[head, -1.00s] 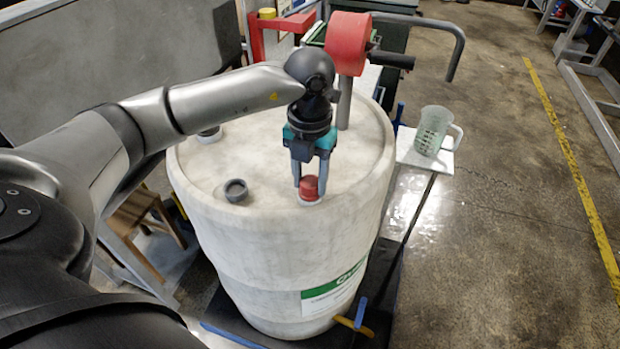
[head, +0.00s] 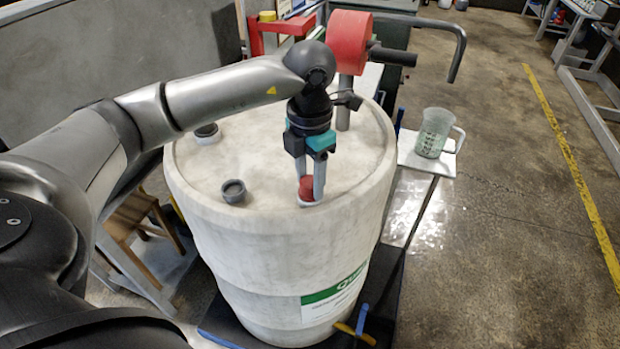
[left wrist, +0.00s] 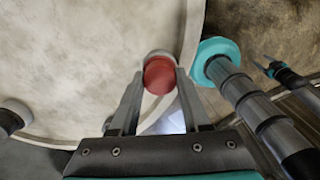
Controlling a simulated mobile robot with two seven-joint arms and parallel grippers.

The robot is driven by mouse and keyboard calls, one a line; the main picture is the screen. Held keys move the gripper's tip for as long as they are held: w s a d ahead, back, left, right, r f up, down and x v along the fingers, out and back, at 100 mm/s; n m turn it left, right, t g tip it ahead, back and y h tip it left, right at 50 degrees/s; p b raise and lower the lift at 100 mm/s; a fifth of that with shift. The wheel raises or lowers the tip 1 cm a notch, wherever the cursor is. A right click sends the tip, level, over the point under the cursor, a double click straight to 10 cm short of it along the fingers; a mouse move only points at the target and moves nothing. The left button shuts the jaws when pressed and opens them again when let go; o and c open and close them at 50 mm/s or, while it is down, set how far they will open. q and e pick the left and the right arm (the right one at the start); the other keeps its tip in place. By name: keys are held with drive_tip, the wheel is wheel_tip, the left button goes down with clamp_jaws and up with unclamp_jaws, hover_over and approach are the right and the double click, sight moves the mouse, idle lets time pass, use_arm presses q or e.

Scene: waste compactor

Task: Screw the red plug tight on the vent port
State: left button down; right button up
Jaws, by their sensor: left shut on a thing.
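The red plug (head: 306,186) sits upright on the pale vent port (head: 311,203) near the front rim of the white drum (head: 240,255). My left gripper (head: 312,190) points down from above and is shut on the plug, one finger on each side. The left wrist view shows the red plug (left wrist: 159,75) between the two grey fingertips. The plug hides most of the port, and its thread is out of sight. A small, dark, two-pronged part with teal (left wrist: 283,72) at the right of that view may be my right gripper; its state is unclear.
A dark grey cap (head: 233,191) stands on the drum top left of the plug, another dark fitting (head: 207,133) behind it. A red pump (head: 349,42) with a grey pipe rises at the back. A measuring jug (head: 434,132) stands on a pale surface at right.

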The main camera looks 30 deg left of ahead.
use_arm(q)
drive_tip(key=shift+f+m+b, duration=0.1)
drive_tip(key=shift+m+b, duration=0.4)
drive_tip(key=shift+m, duration=0.6)
drive_tip(key=shift+m+b, duration=0.3)
drive_tip(key=shift+m, duration=0.8)
drive_tip(key=shift+c, duration=1.4)
unclamp_jaws()
drive_tip(key=shift+c, duration=0.4)
